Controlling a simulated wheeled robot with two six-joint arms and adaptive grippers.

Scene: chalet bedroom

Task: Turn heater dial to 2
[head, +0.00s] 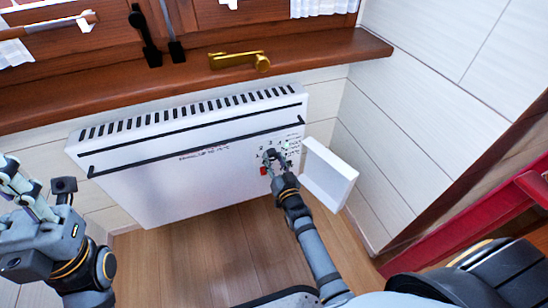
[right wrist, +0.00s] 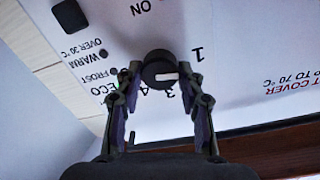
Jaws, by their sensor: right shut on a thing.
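The white heater (head: 180,175) hangs on the wall under the window sill, with printed markings at its right end. My right gripper (head: 273,156) is at those markings and hides the dial in the head view. In the right wrist view, the round black dial (right wrist: 158,66) sits between the fingertips of my right gripper (right wrist: 160,76), which is shut on it. The 2 cannot be made out there. My left gripper (head: 22,188) is at the far left, away from the heater.
A small white flap (head: 330,175) stands open just right of my right gripper. A red switch (head: 263,170) is beside the gripper. The wooden sill (head: 180,88) with a brass handle (head: 238,60) runs above the heater. A red piece of furniture (head: 480,215) is at the right.

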